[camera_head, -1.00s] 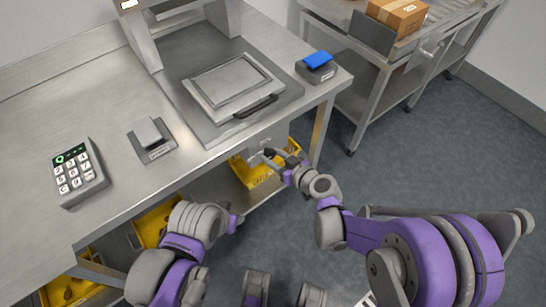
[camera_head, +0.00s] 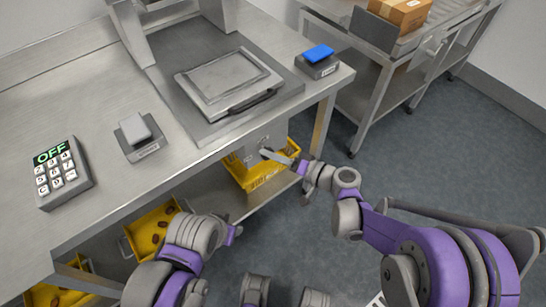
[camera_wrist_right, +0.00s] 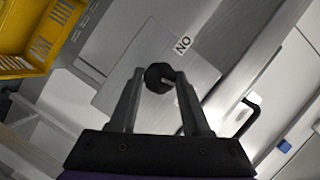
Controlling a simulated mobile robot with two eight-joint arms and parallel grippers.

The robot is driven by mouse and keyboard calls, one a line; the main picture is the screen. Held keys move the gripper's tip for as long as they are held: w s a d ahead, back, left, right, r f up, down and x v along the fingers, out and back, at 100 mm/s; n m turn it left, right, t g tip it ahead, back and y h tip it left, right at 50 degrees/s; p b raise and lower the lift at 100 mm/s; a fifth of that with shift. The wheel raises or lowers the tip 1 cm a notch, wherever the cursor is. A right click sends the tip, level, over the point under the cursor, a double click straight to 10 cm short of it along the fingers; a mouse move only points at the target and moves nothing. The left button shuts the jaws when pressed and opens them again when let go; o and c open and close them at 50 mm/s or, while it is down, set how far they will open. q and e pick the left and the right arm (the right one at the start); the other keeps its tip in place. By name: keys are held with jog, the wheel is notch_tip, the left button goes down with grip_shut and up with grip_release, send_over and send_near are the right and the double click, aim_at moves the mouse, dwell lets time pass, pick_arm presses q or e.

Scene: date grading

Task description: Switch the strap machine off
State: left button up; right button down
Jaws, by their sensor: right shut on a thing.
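A black knob (camera_wrist_right: 159,77) sticks out from a grey plate (camera_wrist_right: 125,85) in the right wrist view, with an "ON" label beside it, upside down there. My right gripper (camera_wrist_right: 158,85) is shut on the knob, one finger on each side. In the head view my right gripper (camera_head: 278,157) is at the grey box (camera_head: 262,139) under the bench's front edge; the knob is mostly hidden there. A keypad unit (camera_head: 64,174) on the bench reads "OFF" on its display. My left gripper (camera_head: 232,234) is low at the front, apart from the bench, its fingertips unclear.
The steel bench (camera_head: 105,100) carries a flat lidded plate with a black handle (camera_head: 252,101), a small grey-topped device (camera_head: 136,130) and a blue-topped device (camera_head: 318,57). Yellow crates (camera_head: 263,181) stand below. A side table (camera_head: 370,55) holds a cardboard box (camera_head: 400,12).

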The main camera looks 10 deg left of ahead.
jog(key=shift+f+m+y+b, duration=0.1)
jog(key=shift+m+y+b, duration=0.5)
jog(key=shift+m, duration=0.4)
jog(key=shift+c, duration=1.8)
grip_release()
jog(key=v, duration=1.1)
jog(key=shift+p, duration=0.35)
jog(key=shift+w, duration=0.1)
